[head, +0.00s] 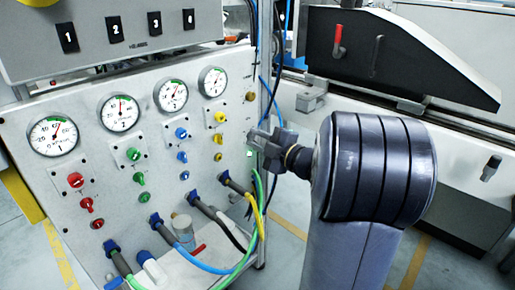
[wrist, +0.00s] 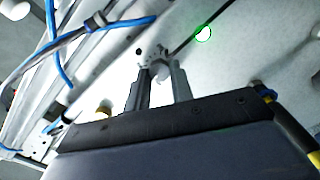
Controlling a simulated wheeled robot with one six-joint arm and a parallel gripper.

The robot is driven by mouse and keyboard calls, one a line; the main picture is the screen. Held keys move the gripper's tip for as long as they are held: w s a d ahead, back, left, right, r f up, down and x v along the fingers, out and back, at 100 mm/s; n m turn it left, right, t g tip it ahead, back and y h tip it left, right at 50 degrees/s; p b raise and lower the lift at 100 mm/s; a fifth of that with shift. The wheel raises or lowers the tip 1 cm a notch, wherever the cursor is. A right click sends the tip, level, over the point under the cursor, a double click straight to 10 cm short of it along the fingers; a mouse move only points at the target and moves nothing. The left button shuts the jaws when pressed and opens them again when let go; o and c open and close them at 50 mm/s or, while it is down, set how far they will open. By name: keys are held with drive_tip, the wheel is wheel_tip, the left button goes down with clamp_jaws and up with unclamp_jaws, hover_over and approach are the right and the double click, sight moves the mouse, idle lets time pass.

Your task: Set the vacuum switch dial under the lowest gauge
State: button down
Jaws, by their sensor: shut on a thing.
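Four round gauges with green marks sit on the panel's upper part: the leftmost gauge (head: 54,136), the second (head: 120,113), the third (head: 173,95) and the rightmost (head: 212,82). Their needles are too small to read surely. Under them are red (head: 76,180), green (head: 133,154), blue (head: 181,133) and yellow (head: 219,117) knobs, with smaller knobs below. My gripper (head: 258,141) is at the panel's right edge, right of the yellow column. In the wrist view my gripper (wrist: 160,76) is shut on a small pale dial (wrist: 161,70), mostly hidden by the fingers; its setting cannot be told.
A lit green lamp (head: 249,153) is just below the gripper; it also shows in the wrist view (wrist: 203,34). Hoses, including a yellow hose (head: 256,207) and a blue hose (head: 205,266), hang low. A numbered box (head: 112,38) stands above the panel.

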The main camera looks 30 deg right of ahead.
drive_tip(key=shift+f+n+b, duration=0.2)
drive_tip(key=shift+n+b, duration=0.65)
drive_tip(key=shift+n, duration=0.25)
drive_tip(key=shift+r, duration=0.1)
drive_tip(key=c, duration=1.2)
unclamp_jaws()
drive_tip(key=shift+c, duration=0.2)
drive_tip(key=p+v, duration=0.2)
drive_tip(key=v, duration=0.8)
drive_tip(key=shift+s, duration=0.4)
drive_tip(key=shift+d, duration=0.15)
